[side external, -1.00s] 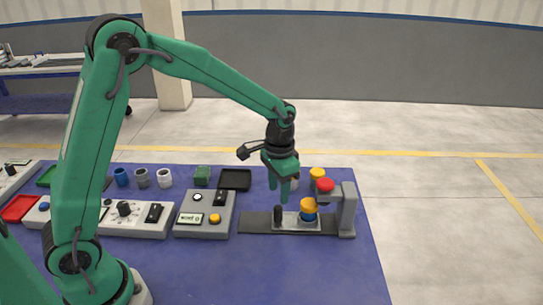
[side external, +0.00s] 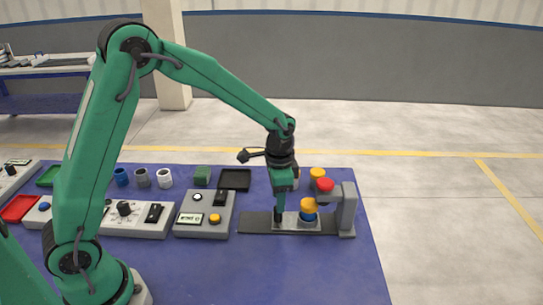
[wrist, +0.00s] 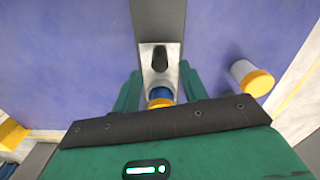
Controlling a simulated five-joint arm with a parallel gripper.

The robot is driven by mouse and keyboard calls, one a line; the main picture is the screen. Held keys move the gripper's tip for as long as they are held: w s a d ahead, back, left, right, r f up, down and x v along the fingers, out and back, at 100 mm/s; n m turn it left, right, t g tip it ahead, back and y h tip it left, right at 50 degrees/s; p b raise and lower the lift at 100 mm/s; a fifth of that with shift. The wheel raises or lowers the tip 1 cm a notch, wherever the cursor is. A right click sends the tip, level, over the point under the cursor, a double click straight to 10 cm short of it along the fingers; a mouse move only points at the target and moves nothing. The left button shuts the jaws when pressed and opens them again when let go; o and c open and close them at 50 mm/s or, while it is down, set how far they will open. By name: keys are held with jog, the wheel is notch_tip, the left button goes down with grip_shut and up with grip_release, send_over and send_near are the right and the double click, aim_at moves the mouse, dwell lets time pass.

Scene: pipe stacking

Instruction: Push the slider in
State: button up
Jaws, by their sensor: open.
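The slider is a light grey carriage (side external: 296,225) on a dark rail (side external: 255,222). It bears an upright black knob (wrist: 160,58) and a blue pipe (side external: 308,217) with a yellow-orange top (side external: 309,204). The stack stands on the carriage's right part, near the red-capped press head (side external: 325,185) on a grey post. My gripper (side external: 279,217) is lowered at the knob, which its finger mostly hides in the side view. In the wrist view my gripper (wrist: 160,68) is open, with one finger on each side of the knob and a gap on both sides.
A white pipe with a yellow end (wrist: 250,78) stands beside the rail. A control box (side external: 204,215) with a display and yellow button is left of the rail. A black tray (side external: 235,179) and several cups are behind. The blue table is clear in front.

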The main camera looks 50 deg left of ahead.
aim_at(296, 215)
jog(key=shift+f, duration=2.55)
grip_shut()
